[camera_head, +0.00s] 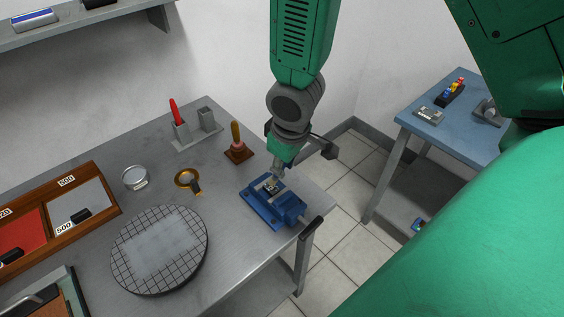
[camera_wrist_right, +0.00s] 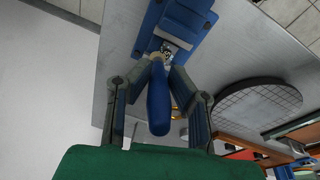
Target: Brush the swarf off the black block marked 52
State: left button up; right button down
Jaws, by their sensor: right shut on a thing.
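The blue vise (camera_head: 262,208) stands near the right edge of the grey bench. A small dark block (camera_head: 271,187) with bright specks sits between its jaws; the number on it cannot be read. My right gripper (camera_head: 276,172) is directly above the vise. In the right wrist view, the right gripper (camera_wrist_right: 158,82) is shut on a brush (camera_wrist_right: 158,103) with a blue handle and a tan ferrule. The brush's tip is at the speckled block in the vise (camera_wrist_right: 190,22); whether it touches is unclear. The bristles are mostly hidden. My left gripper is not in view.
A round gridded plate (camera_head: 160,248), a brass ring (camera_head: 188,180), a brown-based plunger-like tool (camera_head: 238,150) and a grey holder with a red-handled tool (camera_head: 181,131) stand left of the vise. A wooden tray (camera_head: 105,182) lies far left. A blue side table (camera_head: 425,138) is at right.

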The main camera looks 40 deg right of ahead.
jog(key=shift+s+a, duration=0.1)
jog(key=shift+a, duration=0.05)
jog(key=shift+s+a, duration=0.35)
jog(key=shift+a, duration=0.55)
jog(key=shift+w+d+p, duration=0.25)
jog(key=shift+d, duration=0.3)
jog(key=shift+w+d+p, duration=0.2)
jog(key=shift+d, duration=0.35)
jog(key=shift+s+a, duration=0.25)
jog(key=shift+a, duration=0.35)
jog(key=shift+s+a, duration=0.2)
jog(key=shift+a, duration=0.35)
jog(key=shift+d, duration=0.1)
